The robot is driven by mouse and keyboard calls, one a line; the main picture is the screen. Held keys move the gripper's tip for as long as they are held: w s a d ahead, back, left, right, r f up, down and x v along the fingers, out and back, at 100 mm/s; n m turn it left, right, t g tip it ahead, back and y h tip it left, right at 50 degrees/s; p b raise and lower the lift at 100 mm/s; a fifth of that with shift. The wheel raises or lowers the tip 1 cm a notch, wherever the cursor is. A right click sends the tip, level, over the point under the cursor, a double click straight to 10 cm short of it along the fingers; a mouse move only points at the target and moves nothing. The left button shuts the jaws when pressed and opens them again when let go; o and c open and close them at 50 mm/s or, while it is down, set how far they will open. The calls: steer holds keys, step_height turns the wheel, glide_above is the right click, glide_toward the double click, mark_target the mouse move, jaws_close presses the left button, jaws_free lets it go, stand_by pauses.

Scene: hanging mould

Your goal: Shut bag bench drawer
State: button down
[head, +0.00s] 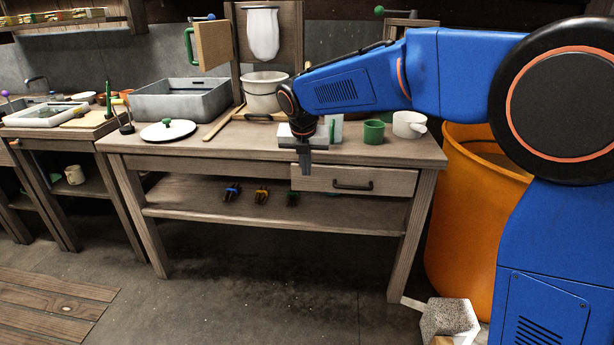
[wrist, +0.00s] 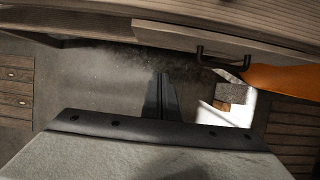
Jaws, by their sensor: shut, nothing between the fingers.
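The bag bench (head: 180,152) is a grey wooden bench with a white bag (head: 263,34) hanging at its back. Its drawer (head: 318,179) is under the right half of the top, with a dark bar handle (head: 352,186). The drawer front appears to stand a little out from the bench; how far is hard to tell. The drawer (wrist: 180,38) and handle (wrist: 222,62) also show at the top of the wrist view. My gripper (head: 304,168) is shut and empty, pointing down by the drawer's left end. Its fingertips (wrist: 162,78) are left of the handle in the wrist view. Contact cannot be told.
On the bench top are a grey tub (head: 180,100), a white lid (head: 168,130), a bucket (head: 264,92), a green cup (head: 374,132) and a white mug (head: 409,124). An orange bin (head: 470,220) stands right of the bench. A speckled block (head: 449,318) is on the floor. Floor in front is clear.

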steer(key=c, duration=2.5)
jaws_free()
steer(key=shift+s+r, duration=0.15)
steer(key=shift+r, duration=0.3)
steer(key=o, duration=0.5)
steer(key=shift+s, duration=0.1)
steer(key=shift+o, duration=0.9)
steer(key=s+d+f+m+g+y, duration=0.1)
steer(key=s+d+f+m+g, duration=0.2)
steer(key=d+f+m, duration=0.5)
steer(key=shift+s+d+f+m+g+y, duration=0.3)
steer(key=shift+d+f+m+g, duration=0.15)
steer(key=shift+f+g, duration=0.4)
steer(key=m+t+y, duration=0.7)
steer(key=m+y, duration=0.7)
steer(key=m, duration=2)
glide_toward(361, 189)
steer(key=x, duration=1.2)
steer(key=shift+a, duration=0.15)
jaws_close()
